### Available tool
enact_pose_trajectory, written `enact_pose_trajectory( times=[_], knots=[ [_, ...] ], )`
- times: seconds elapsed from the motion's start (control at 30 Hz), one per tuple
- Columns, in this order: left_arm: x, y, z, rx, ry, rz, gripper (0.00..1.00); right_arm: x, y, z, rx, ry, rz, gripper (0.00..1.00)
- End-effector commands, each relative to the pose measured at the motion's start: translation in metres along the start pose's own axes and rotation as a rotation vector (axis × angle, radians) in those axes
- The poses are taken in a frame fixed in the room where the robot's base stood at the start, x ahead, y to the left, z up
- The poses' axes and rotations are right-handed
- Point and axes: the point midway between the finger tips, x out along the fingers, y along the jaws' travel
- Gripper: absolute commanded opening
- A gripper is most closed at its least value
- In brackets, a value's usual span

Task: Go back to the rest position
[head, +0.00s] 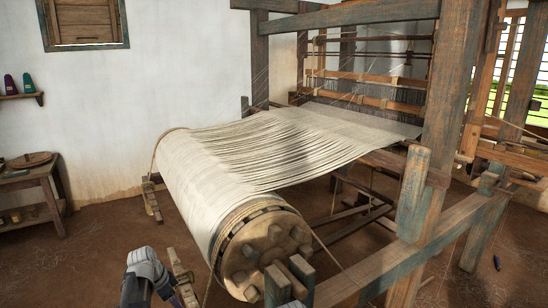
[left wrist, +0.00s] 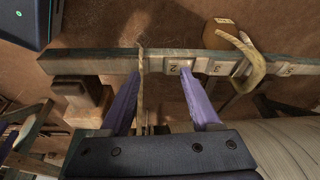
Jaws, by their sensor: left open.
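My left gripper (left wrist: 159,73) is open in the left wrist view, its two purple fingers spread apart and pointing at a wooden bar (left wrist: 100,62) with numbered plates. A thin rope (left wrist: 141,92) crosses the view between the fingers, closer to the left one; I cannot tell whether it touches. Nothing is clearly gripped. In the head view my left arm shows at the bottom left, beside the loom's big roll of pale warp (head: 200,185). That roll also shows at the lower right of the left wrist view (left wrist: 295,145). My right gripper is in neither view.
The loom's heavy timber frame (head: 445,110) fills the right side. The beam's round wooden end (head: 262,250) and short posts stand near my left arm. A curved tan piece (left wrist: 250,62) hangs over the numbered bar. A small table (head: 40,180) stands left, with open floor between.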

Motion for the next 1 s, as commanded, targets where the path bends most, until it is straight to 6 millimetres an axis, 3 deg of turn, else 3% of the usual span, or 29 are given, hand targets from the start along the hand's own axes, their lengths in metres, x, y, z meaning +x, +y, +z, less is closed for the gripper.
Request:
enact_pose_trajectory(
  times=[0.2, 0.3, 0.5, 0.8, 1.0],
  knots=[
    [0.018, 0.116, -0.044, -0.143, -0.125, 0.04, 0.63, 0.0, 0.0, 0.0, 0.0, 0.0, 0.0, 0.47],
    [0.022, 0.175, -0.055, -0.234, -0.201, 0.029, 0.63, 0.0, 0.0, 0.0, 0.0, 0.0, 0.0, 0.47],
    [0.023, 0.256, -0.058, -0.385, -0.308, -0.034, 0.63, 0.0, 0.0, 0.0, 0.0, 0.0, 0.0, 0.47],
    [0.011, 0.328, -0.048, -0.538, -0.382, -0.147, 0.63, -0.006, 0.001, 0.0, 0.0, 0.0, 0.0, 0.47],
    [-0.031, 0.321, -0.064, -0.54, -0.379, -0.143, 0.63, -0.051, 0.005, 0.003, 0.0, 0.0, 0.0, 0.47]
  ],
)
